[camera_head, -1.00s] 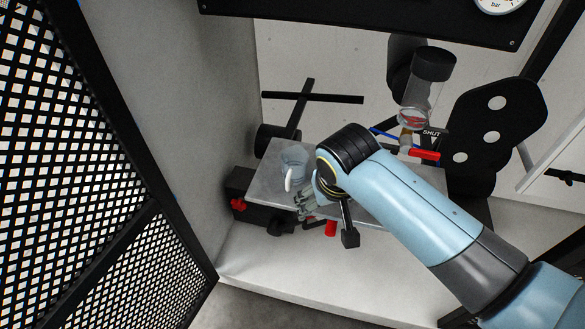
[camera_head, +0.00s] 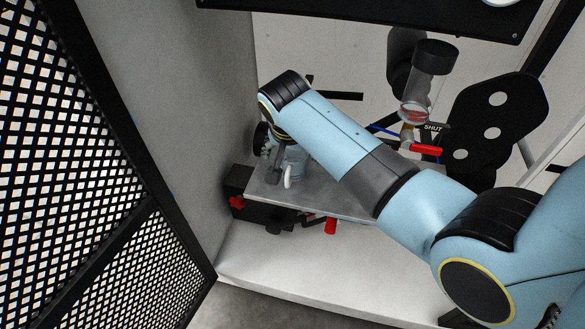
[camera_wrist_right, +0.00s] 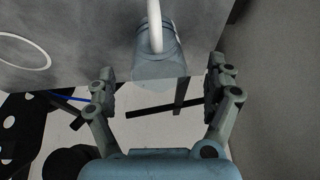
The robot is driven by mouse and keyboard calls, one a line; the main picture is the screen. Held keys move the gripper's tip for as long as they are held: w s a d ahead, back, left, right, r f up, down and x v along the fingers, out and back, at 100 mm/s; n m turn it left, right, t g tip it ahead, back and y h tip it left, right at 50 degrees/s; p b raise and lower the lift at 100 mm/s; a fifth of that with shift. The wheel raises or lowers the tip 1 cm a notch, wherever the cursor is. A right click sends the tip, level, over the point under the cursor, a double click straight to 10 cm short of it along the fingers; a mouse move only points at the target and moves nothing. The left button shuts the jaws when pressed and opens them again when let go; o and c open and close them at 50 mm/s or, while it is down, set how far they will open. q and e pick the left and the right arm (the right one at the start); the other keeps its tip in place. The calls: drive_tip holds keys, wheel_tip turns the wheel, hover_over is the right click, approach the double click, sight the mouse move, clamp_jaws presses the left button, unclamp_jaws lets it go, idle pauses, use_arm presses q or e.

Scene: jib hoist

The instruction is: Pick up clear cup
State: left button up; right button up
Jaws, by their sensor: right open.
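The clear cup (camera_head: 294,166), bluish with a white handle, stands on the grey shelf (camera_head: 330,197) near its left end. It also shows in the right wrist view (camera_wrist_right: 158,58), handle toward the camera. My right gripper (camera_head: 279,161) is at the cup's left side in the head view, partly hidden behind my arm. In the right wrist view the right gripper (camera_wrist_right: 161,67) is open. Its fingers are spread to either side of the cup's near end, with gaps visible on both sides. My left gripper is not in view.
A grey wall (camera_head: 190,110) stands close left of the shelf. A clear cylinder with a black cap (camera_head: 420,80) and a red-handled valve (camera_head: 426,149) are at the back right. Red knobs (camera_head: 236,202) sit under the shelf. A white ring (camera_wrist_right: 24,50) marks the shelf top.

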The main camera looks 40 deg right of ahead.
drive_tip(key=x, duration=0.2)
drive_tip(key=shift+w+d+f, duration=0.1)
drive_tip(key=shift+d+f, duration=0.05)
drive_tip(key=shift+f, duration=0.2)
drive_tip(key=c, duration=1.2)
drive_tip(key=shift+o, duration=0.2)
drive_tip(key=shift+r, duration=0.15)
